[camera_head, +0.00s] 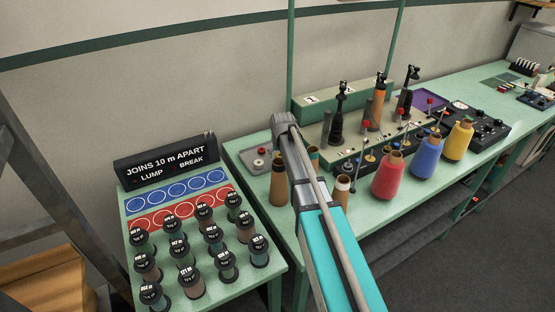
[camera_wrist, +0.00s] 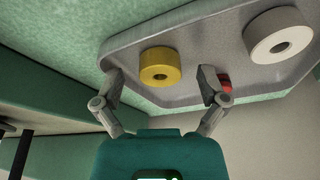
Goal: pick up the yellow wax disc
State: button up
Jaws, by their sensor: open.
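The yellow wax disc (camera_wrist: 161,66), a short ring with a dark central hole, lies in a shallow grey tray (camera_wrist: 207,50) in the wrist view. My gripper (camera_wrist: 161,82) is open and empty. Its two fingertips are spread to the left and right of the disc, with gaps on both sides. I cannot tell whether they are level with it. In the head view I cannot make out the yellow disc, and my arm hides the gripper.
A white disc (camera_wrist: 278,37) lies right of the yellow one, and a red piece (camera_wrist: 225,83) shows behind the right finger. Brown cones (camera_head: 278,185), a red cone (camera_head: 388,176) and upright posts crowd the green bench. Several black-capped spools (camera_head: 212,238) stand on the left table.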

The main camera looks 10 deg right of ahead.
dwell(0.3)
jog(key=c, duration=0.9)
jog(key=shift+r, duration=0.1)
notch_tip(320, 180, up, 10)
jog(key=p, duration=1)
dwell(0.3)
notch_tip(320, 180, up, 8)
jog(key=p, duration=0.8)
jog(key=shift+w, duration=0.15)
